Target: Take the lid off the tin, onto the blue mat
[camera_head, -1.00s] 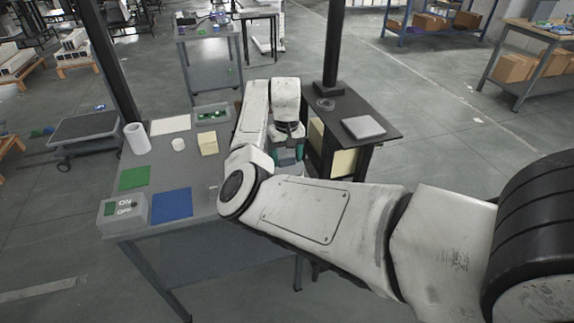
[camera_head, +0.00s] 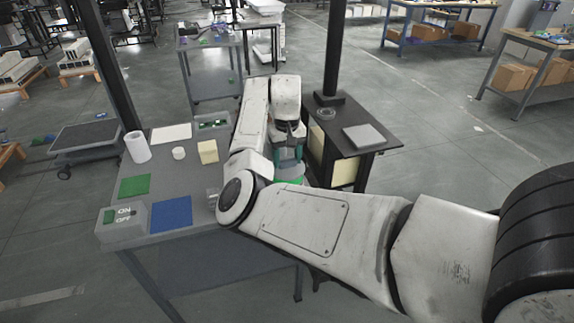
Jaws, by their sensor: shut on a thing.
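The blue mat (camera_head: 171,214) lies flat and bare at the front of the grey table. My gripper (camera_head: 289,166) points down beyond the table's right edge, in the gap before the dark side table. It is shut, and its jaws are partly hidden by my own arm. A bright green rounded thing, which looks like the lid (camera_head: 293,181), shows just below the jaws, mostly covered by my arm. I cannot make out the tin itself.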

